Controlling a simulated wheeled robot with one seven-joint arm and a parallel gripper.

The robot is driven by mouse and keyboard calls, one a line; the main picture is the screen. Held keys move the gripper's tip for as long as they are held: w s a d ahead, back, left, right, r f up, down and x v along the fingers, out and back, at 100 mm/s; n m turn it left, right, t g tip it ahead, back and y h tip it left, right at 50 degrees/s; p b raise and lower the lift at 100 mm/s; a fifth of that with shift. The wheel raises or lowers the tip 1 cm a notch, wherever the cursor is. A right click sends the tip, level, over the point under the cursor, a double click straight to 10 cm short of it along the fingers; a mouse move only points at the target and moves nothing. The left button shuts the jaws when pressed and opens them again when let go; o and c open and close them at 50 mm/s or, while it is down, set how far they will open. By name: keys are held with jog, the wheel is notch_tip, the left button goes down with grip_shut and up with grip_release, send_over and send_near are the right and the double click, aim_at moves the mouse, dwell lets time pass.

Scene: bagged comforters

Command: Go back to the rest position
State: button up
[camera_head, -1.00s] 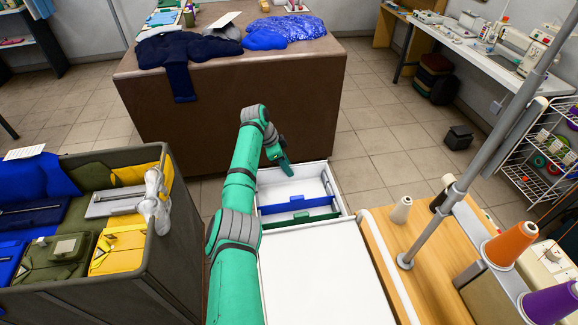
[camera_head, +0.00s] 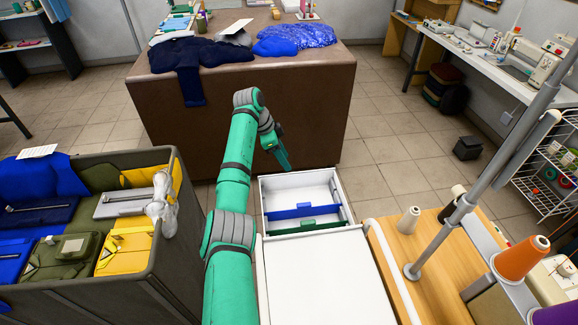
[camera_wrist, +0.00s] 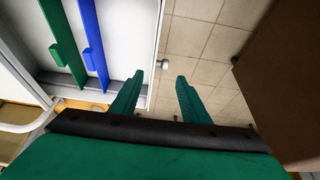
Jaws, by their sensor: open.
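My green arm reaches forward in the head view, with my gripper (camera_head: 285,163) above the far left end of the open white drawer (camera_head: 262,200). In the wrist view my gripper (camera_wrist: 158,92) has its two green fingers apart, with only floor tiles and the drawer's edge visible between and beyond them. Nothing is held. The drawer holds a blue divider (camera_head: 305,211) and a green divider (camera_head: 306,226). Both dividers also show at the left of the wrist view.
A grey bin (camera_head: 120,292) with blue, olive and yellow bagged items stands at left. A brown table (camera_head: 240,125) with clothes stands ahead. A wooden worktop (camera_head: 435,262) with thread cones and a grey pole is at right. Tiled floor (camera_head: 390,150) lies open between them.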

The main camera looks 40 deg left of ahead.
jog(key=shift+v, duration=1)
